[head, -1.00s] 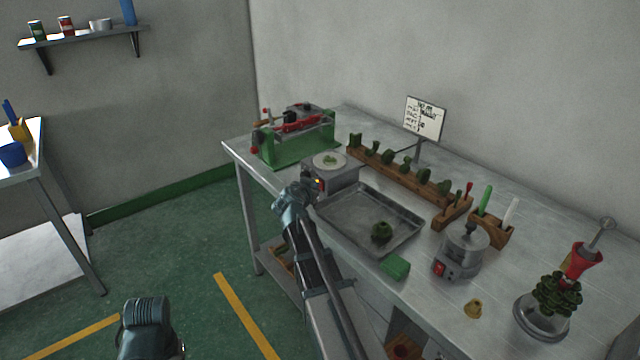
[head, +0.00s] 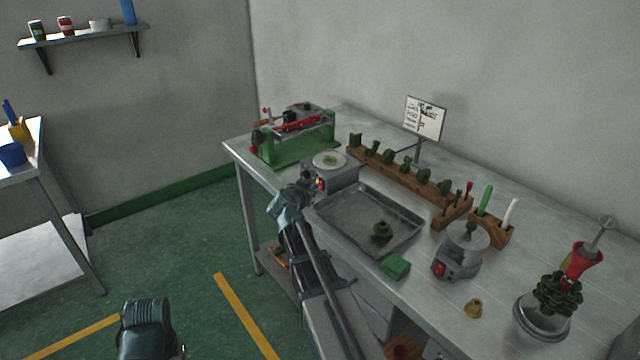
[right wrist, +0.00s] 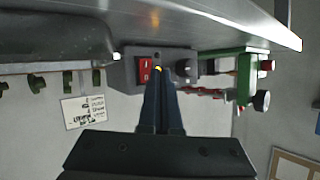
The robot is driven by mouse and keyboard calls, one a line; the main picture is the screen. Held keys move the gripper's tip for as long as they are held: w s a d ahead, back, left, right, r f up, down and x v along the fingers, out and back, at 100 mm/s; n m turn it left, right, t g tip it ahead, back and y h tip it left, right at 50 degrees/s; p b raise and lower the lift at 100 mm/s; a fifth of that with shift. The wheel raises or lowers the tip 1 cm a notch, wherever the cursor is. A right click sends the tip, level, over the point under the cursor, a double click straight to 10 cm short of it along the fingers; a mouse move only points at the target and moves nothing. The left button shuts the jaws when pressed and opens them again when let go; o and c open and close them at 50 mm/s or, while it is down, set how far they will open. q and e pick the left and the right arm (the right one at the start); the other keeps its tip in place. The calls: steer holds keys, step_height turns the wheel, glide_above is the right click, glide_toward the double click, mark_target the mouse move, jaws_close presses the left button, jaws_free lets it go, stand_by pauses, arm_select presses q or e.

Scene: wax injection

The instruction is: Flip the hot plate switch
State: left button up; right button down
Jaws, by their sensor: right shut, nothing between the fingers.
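The hot plate (head: 342,176) is a grey box with a round pale top holding a small green piece, near the far left part of the metal table. Its front carries a red rocker switch (right wrist: 143,70) and a small glowing orange-yellow light, both clear in the right wrist view. My right gripper (right wrist: 159,80) is shut and empty, its fingertips close in front of the hot plate's front face, just beside the red switch. I cannot tell whether they touch it. In the head view my right gripper (head: 308,186) partly hides that front.
A metal tray (head: 345,222) with a green piece lies right of the hot plate. A green-framed machine (head: 290,150) stands behind left. A wooden rack (head: 400,180), a grey pot (head: 462,250) and a green block (head: 396,267) are farther along the table.

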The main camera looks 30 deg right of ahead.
steer(key=shift+s+a+f+b, duration=0.15)
steer(key=shift+a+b, duration=0.05)
steer(key=shift+a, duration=1.05)
steer(key=shift+s+a+f+b, duration=0.1)
steer(key=shift+a+f+b, duration=0.05)
steer(key=shift+a, duration=1.1)
steer(key=s+a+n+g+y+p, duration=0.3)
steer(key=s+a+n, duration=0.2)
steer(key=s+a, duration=0.3)
steer(key=s+a+f+n+g+y+p, duration=0.1)
steer(key=s+a+n+g+y+p, duration=0.2)
steer(key=s+a, duration=0.6)
steer(key=s+a+f+n+g+y+p, duration=0.1)
steer(key=s+a+n+p, duration=0.4)
steer(key=a, duration=1.2)
steer(key=s+n+g+y, duration=0.1)
steer(key=s+n+y, duration=0.1)
steer(key=s, duration=0.2)
steer(key=shift+s+a+n+g, duration=0.25)
steer(key=shift+a+n+g, duration=0.05)
steer(key=shift+a+g, duration=0.1)
